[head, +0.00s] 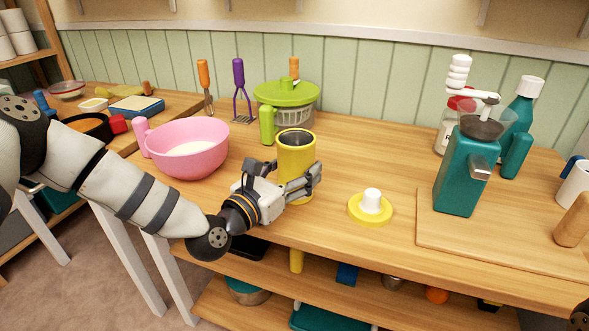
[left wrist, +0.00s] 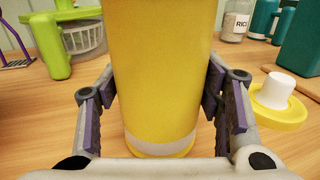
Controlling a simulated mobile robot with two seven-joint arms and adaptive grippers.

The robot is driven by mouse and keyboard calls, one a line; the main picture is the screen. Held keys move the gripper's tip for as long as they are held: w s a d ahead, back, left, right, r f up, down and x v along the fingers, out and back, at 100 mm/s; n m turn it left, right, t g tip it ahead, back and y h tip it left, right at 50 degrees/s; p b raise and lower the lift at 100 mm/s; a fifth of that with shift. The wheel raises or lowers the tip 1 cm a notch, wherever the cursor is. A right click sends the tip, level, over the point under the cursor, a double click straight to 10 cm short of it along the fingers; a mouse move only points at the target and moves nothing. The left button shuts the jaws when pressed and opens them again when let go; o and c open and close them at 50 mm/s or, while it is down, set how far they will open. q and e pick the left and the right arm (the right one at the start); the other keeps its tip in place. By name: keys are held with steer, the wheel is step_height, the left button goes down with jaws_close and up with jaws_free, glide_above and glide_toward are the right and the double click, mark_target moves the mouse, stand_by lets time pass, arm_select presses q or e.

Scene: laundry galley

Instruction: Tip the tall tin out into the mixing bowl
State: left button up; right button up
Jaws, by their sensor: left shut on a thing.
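The tall tin (head: 296,156) is yellow, upright and open at the top, with a dark inside. My left gripper (head: 291,187) is shut on its lower half. In the left wrist view the tin (left wrist: 165,70) stands between the two fingers, its base at or just above the tabletop; I cannot tell if it touches. The pink mixing bowl (head: 187,160) stands to the left of the tin, with something white inside. A yellow lid with a white knob (head: 370,207) lies on the table to the right of the tin.
A green-lidded spinner (head: 287,97) stands behind the tin. A teal grinder (head: 467,170) stands on a wooden board (head: 500,240) at the right, with a rice jar (left wrist: 236,22) and teal bottle (head: 520,115) behind. Open tabletop lies between spinner and grinder.

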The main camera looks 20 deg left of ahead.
mark_target(287, 153)
arm_select(q)
steer(key=shift+r+p, duration=1.05)
steer(key=shift+r, duration=1.55)
steer(key=shift+f, duration=0.1)
arm_select(e)
steer(key=shift+w+r+t, duration=0.3)
steer(key=shift+w+r, duration=0.65)
steer(key=shift+r, duration=0.15)
